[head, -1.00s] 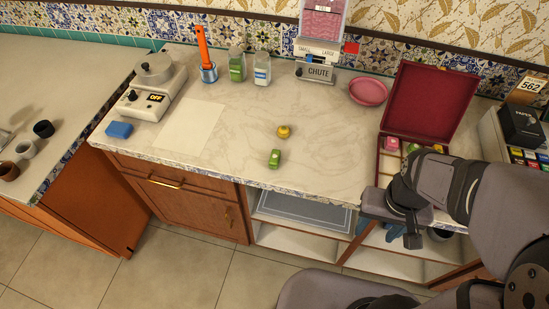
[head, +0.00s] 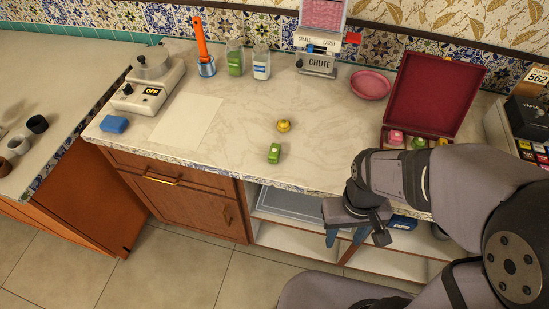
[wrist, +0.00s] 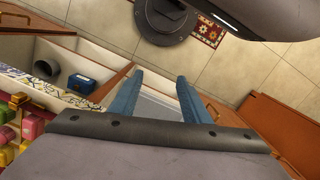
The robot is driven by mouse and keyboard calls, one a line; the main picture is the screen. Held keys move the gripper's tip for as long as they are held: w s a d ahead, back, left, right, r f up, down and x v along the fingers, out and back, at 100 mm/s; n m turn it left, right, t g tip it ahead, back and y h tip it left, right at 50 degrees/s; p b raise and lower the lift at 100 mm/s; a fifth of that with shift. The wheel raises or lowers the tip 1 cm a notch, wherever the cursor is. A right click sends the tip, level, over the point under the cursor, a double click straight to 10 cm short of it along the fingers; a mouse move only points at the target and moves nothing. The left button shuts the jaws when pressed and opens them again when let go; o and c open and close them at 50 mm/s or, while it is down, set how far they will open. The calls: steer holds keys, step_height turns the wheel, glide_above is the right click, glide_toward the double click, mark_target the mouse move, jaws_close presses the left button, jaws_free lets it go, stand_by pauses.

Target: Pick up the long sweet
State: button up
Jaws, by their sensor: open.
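A green, longish sweet (head: 274,153) lies on the pale marble counter (head: 235,160), near its front edge. A rounder yellow sweet (head: 284,125) lies just behind it. My gripper (head: 345,237) is in front of the counter edge, to the right of and nearer than the green sweet. Its blue fingers are spread and empty in the wrist view (wrist: 160,76), over the shelf and floor. Neither loose counter sweet can be made out in the wrist view.
An open red box (head: 428,95) with sweets stands at the right, partly behind my arm. A pink dish (head: 370,84), a chute machine (head: 316,64), two jars and a scale (head: 150,80) stand farther back. A blue block (head: 113,124) lies at left. Counter around the loose sweets is clear.

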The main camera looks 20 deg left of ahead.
steer(key=w+a+f+n+b, duration=0.3)
steer(key=a+f, duration=0.1)
steer(key=a, duration=0.4)
steer(key=t+b, duration=0.1)
steer(key=t, duration=0.3)
glide_toward(274, 150)
steer(key=shift+n+y, duration=0.3)
steer(key=s+f, duration=0.1)
steer(key=f, duration=0.1)
steer(key=s+d+f, duration=0.1)
steer(key=s+f, duration=0.1)
steer(key=s+d+f, duration=0.1)
steer(key=f, duration=0.1)
steer(key=shift+s, duration=0.35)
steer(key=w+a+r+m+t, duration=0.1)
steer(key=w+r+m+t, duration=0.1)
steer(key=w+r+m, duration=0.4)
steer(key=shift+m, duration=0.3)
steer(key=shift+w+a+f+p, duration=0.15)
steer(key=shift+f+p, duration=0.3)
steer(key=shift+f, duration=1.6)
steer(key=shift+w+a+f+p, duration=0.15)
steer(key=shift+f+p, duration=0.3)
steer(key=shift+f, duration=1.65)
jaws_close()
